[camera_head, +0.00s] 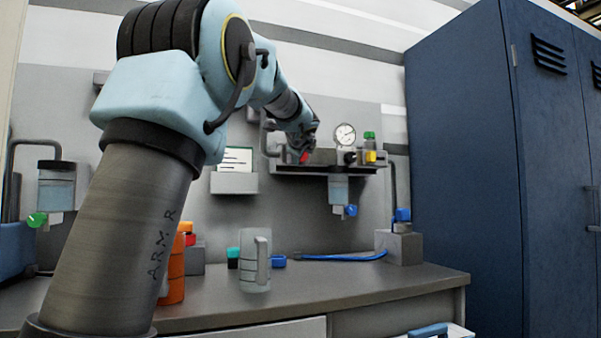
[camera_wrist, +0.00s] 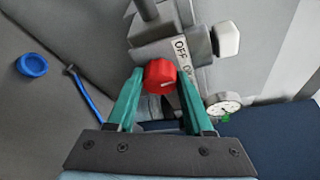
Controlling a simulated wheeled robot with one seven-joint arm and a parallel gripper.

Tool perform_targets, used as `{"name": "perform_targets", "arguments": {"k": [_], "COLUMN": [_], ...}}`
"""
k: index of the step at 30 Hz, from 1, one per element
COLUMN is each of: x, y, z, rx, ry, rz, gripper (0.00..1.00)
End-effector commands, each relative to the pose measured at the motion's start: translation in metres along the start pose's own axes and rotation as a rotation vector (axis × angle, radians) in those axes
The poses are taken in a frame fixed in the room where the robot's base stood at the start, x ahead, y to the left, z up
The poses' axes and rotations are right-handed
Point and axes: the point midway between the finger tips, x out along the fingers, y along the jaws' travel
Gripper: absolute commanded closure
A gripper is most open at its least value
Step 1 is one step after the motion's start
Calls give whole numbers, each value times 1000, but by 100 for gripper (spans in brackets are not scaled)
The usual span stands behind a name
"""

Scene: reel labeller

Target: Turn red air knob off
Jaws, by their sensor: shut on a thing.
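The red air knob (camera_wrist: 160,77) sits on a grey valve block (camera_wrist: 165,48) with a label (camera_wrist: 181,47) reading OFF beside it, seen in the wrist view. In the head view the red knob (camera_head: 304,157) shows as a small patch at the end of my arm, on the wall-mounted air unit. My gripper (camera_head: 302,142) there is small and partly hidden, so the knob's angle is unclear in that view.
A pressure gauge (camera_head: 345,134), a yellow knob (camera_head: 370,157) and a clear bowl (camera_head: 338,189) are right of the knob. Below, a workbench (camera_head: 330,294) holds a clear jug (camera_head: 255,262) and an orange bottle (camera_head: 174,272). A blue cabinet (camera_head: 470,170) stands at right.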

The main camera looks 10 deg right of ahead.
Motion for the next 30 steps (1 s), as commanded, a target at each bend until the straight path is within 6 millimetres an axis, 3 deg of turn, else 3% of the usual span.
{"name": "perform_targets", "arguments": {"k": [1, 15, 30], "x": [2, 2, 2], "y": [10, 12, 7], "z": [-4, -5, -2], "rx": [-41, -422, -611], "ry": [-2, -1, -2], "rz": [-19, -175, -252], "gripper": [100, 100, 100]}}
